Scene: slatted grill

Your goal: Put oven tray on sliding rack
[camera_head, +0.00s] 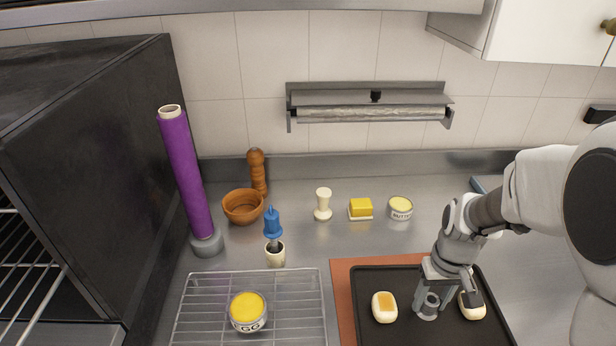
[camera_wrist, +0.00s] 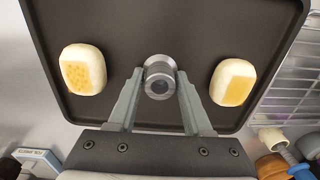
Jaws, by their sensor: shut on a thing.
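The oven tray (camera_head: 372,279) is a black rectangular pan at the lower right of the head view; it also fills much of the wrist view (camera_wrist: 195,25). Two pale rolls with golden patches lie on it, one (camera_head: 384,307) left and one (camera_head: 471,306) right of my gripper. My gripper (camera_head: 428,297) is shut on the grey round knob (camera_wrist: 158,85) in the tray's middle. I cannot tell whether the tray is lifted off the brown board (camera_head: 342,275). A wire rack (camera_head: 22,254) shows inside the dark oven at the left, partly cut off by the frame.
A wire cooling rack (camera_head: 197,294) with a yellow-topped can (camera_head: 247,312) lies between oven and tray. A purple roll (camera_head: 184,175) stands beside the oven (camera_head: 95,115). A bowl (camera_head: 243,207), blue-handled tool (camera_head: 273,224), butter (camera_head: 361,208) and can (camera_head: 400,209) stand behind.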

